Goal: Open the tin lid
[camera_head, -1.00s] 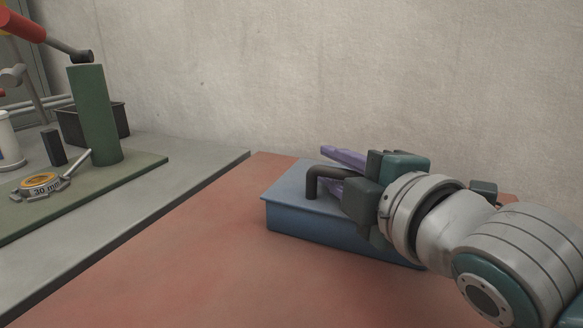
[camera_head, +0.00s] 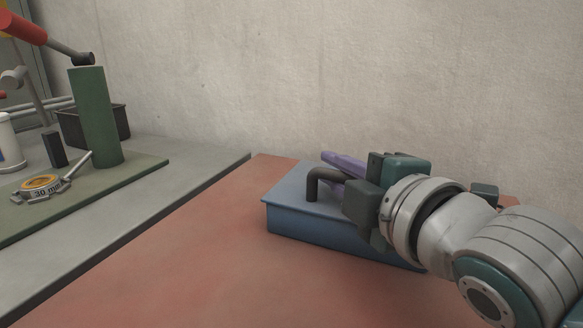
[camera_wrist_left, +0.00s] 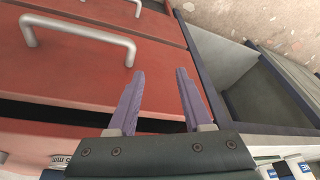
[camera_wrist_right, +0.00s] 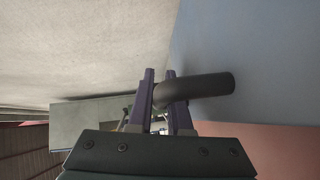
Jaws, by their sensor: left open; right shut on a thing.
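The tin is a blue box (camera_head: 320,227) on the red-brown surface, with a flat blue lid (camera_head: 285,189) seated on it. A dark bent handle (camera_head: 312,185) stands up from the lid. My right gripper (camera_head: 345,172) reaches in from the right and is shut on this handle. In the right wrist view the handle (camera_wrist_right: 210,87) runs between the purple fingers, above the blue lid (camera_wrist_right: 260,60). The arm hides the box's right part. My left gripper (camera_wrist_left: 157,95) shows only in the left wrist view, open and empty in front of red drawers.
A metal drawer handle (camera_wrist_left: 80,30) is beyond the left fingers, and a grey open bin (camera_wrist_left: 265,95) is to their right. In the head view, a green post (camera_head: 96,115), a tape measure (camera_head: 40,187) and a black bin (camera_head: 115,119) stand at left. The red-brown surface left of the tin is clear.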

